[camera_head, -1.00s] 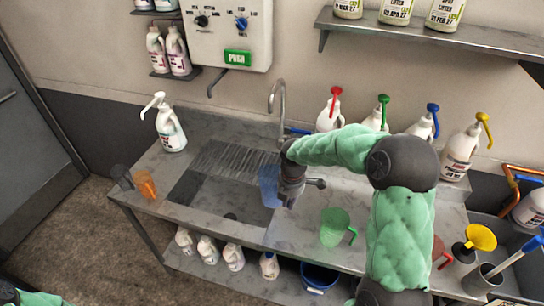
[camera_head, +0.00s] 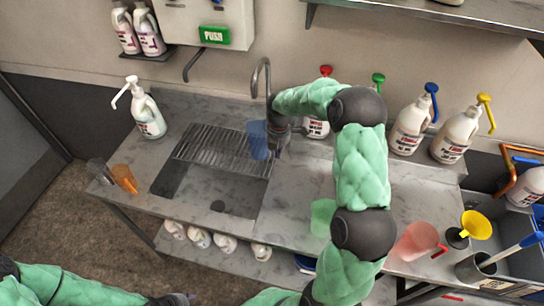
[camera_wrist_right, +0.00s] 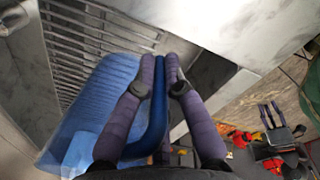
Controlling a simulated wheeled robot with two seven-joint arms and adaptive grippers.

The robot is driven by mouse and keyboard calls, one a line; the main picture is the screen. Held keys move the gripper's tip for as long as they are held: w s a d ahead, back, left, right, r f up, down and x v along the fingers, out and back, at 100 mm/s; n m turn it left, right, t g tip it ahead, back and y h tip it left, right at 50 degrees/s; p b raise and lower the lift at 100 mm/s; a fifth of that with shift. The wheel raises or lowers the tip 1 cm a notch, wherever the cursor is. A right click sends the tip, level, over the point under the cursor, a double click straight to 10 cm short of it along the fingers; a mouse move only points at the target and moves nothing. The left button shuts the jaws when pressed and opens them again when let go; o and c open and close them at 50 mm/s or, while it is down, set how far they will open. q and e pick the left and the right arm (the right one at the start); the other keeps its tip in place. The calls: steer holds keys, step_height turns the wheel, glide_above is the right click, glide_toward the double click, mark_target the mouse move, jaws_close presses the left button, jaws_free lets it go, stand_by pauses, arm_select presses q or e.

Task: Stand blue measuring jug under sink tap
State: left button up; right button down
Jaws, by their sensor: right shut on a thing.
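The translucent blue measuring jug (camera_head: 257,140) is over the right end of the slatted rack across the back of the sink. It is just below and in front of the tap (camera_head: 262,78) in the head view. My right gripper (camera_head: 276,143) is at its right side. In the right wrist view, the fingers of my right gripper (camera_wrist_right: 165,78) are shut on the blue handle (camera_wrist_right: 158,100), with the jug body (camera_wrist_right: 90,110) to the left. I cannot tell whether its base touches the rack (camera_head: 205,150). My left gripper (camera_head: 180,299) is at the bottom edge, partly cut off.
The sink basin (camera_head: 190,190) is empty in front of the rack. A green jug (camera_head: 322,215) and a red jug (camera_head: 416,240) stand on the right counter, an orange jug (camera_head: 124,178) at the left. Several pump bottles, including a yellow-topped one (camera_head: 460,130), line the back.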

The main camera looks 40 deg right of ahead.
mark_target(256, 130)
steer(key=w+f, duration=0.1)
steer(key=f, duration=0.1)
steer(key=w+d+f, duration=0.1)
steer(key=w+f, duration=0.3)
steer(key=shift+d+f, duration=0.15)
steer(key=shift+d, duration=0.15)
steer(key=shift+f, duration=1.4)
steer(key=shift+f, duration=0.2)
steer(key=c, duration=1.3)
jaws_free()
steer(key=r, duration=1.2)
steer(key=shift+s+r, duration=0.2)
steer(key=shift+s, duration=0.1)
